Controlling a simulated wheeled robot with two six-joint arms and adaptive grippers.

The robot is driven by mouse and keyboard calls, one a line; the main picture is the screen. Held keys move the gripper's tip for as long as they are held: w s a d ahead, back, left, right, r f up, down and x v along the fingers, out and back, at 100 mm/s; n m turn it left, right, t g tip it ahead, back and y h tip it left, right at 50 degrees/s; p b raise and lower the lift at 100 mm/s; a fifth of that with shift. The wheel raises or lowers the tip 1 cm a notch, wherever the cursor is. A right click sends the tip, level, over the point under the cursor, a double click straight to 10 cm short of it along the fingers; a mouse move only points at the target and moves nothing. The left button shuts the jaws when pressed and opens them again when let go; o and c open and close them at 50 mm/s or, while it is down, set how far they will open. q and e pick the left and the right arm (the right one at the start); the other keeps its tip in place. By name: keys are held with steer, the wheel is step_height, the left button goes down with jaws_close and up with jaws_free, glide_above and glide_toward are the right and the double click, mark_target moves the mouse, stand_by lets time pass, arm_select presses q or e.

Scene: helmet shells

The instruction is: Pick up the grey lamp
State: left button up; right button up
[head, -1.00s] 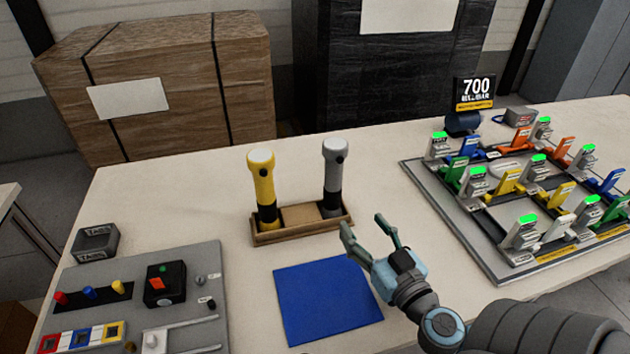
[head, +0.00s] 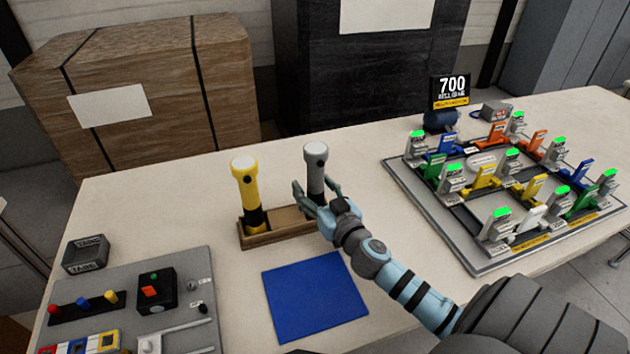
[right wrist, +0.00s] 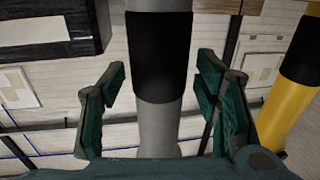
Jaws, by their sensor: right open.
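The grey lamp (head: 315,165) stands upright in the right part of a wooden holder (head: 268,238). My right gripper (head: 316,192) is at the lamp's lower body, with its fingers open. In the right wrist view the lamp's grey body and black band (right wrist: 160,58) lie between the two open fingers (right wrist: 160,105), with a gap on each side. The lamp's lower part is hidden behind my gripper in the head view. My left gripper is not in view.
A yellow lamp (head: 246,190) stands in the holder's left part, close by. A blue mat (head: 314,296) lies in front. A panel with switches (head: 190,290) is at left, and a rack of coloured clamps (head: 455,240) at right.

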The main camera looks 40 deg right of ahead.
steer(key=shift+s, duration=0.1)
jaws_close()
